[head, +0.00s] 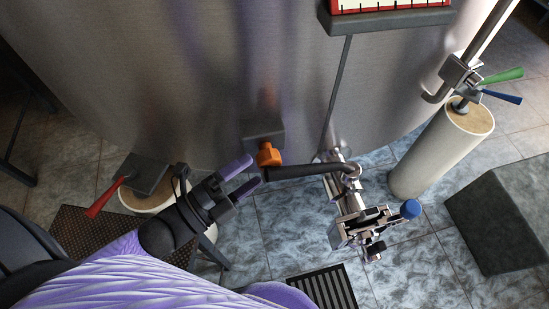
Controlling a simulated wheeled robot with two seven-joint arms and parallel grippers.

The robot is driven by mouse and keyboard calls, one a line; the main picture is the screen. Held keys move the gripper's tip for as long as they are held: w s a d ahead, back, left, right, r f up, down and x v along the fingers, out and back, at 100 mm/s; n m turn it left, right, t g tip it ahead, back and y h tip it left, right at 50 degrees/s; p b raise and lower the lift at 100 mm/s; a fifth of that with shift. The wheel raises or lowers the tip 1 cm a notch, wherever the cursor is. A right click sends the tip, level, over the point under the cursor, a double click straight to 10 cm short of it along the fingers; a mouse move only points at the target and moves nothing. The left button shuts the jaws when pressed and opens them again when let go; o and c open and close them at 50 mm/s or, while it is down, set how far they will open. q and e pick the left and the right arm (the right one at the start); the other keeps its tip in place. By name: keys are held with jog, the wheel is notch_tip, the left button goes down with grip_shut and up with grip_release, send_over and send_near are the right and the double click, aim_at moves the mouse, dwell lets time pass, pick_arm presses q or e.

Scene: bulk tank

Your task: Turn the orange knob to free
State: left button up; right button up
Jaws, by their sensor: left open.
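The orange knob (268,154) sits on a dark grey block (264,130) low on the front of the steel tank. My left gripper (250,177) comes in from the lower left, with its two purple-tipped fingers spread apart. The upper fingertip is just left of and below the knob. The lower fingertip is below it, near a black bar. I cannot tell whether either finger touches the knob. Nothing shows between the fingers. My right gripper does not show.
The steel tank (200,70) fills the back. A metal valve assembly with a blue knob (410,209) and a black bar (300,172) stand close at right. A red lever (105,198) is at left. A pale post (440,150) and grey block (505,215) are at right.

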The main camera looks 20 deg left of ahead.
aim_at(269, 160)
pick_arm(q)
jog(key=b+x, duration=0.1)
jog(key=x, duration=0.4)
